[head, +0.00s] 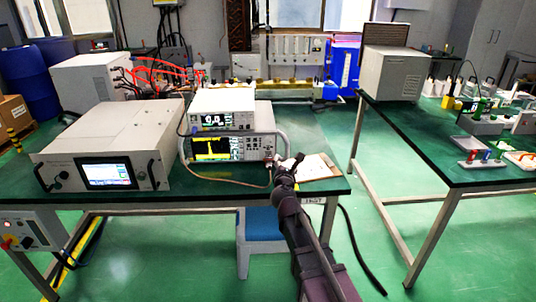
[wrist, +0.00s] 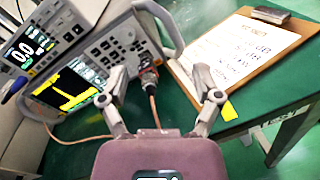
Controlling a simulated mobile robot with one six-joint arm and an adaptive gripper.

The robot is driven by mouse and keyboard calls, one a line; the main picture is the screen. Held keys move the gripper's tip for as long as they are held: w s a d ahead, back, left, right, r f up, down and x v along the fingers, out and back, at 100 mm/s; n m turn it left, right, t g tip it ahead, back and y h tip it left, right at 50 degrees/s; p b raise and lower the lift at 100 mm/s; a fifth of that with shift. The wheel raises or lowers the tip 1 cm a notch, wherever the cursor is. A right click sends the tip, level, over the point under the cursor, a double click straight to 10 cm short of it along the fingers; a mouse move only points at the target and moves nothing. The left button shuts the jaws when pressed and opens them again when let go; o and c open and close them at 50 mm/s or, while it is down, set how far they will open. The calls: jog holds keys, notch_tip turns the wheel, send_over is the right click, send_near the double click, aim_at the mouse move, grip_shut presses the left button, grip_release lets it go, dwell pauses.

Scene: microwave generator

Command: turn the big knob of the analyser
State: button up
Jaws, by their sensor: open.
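The analyser (head: 230,148) is the lower of two stacked instruments on the green bench; its screen shows a yellow trace. In the wrist view the analyser (wrist: 92,72) stands tilted at upper left, its button panel facing my gripper. A round knob-like part (wrist: 128,35) shows near the panel's right end, but I cannot tell surely that it is the big knob. My gripper (wrist: 160,76) is open and empty, its fingers spread wide in front of the analyser's right end. In the head view my gripper (head: 290,165) is at that same end.
A cable connector (wrist: 148,78) with an orange cable lies between my fingers in the picture. The analyser's grey handle (wrist: 163,28) is close by. A clipboard (wrist: 238,50) lies to the right. A larger grey instrument (head: 108,150) stands left of the analyser.

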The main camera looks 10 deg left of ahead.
aim_at(268, 142)
jog(key=a+n+y, duration=0.2)
jog(key=a, duration=0.1)
jog(key=a+n, duration=0.2)
jog(key=shift+s+f+y+b, duration=0.2)
jog(key=shift+f+y+b, duration=0.2)
jog(key=x, duration=1.3)
jog(key=shift+w+f, duration=0.1)
jog(key=shift+w, duration=0.3)
grip_shut()
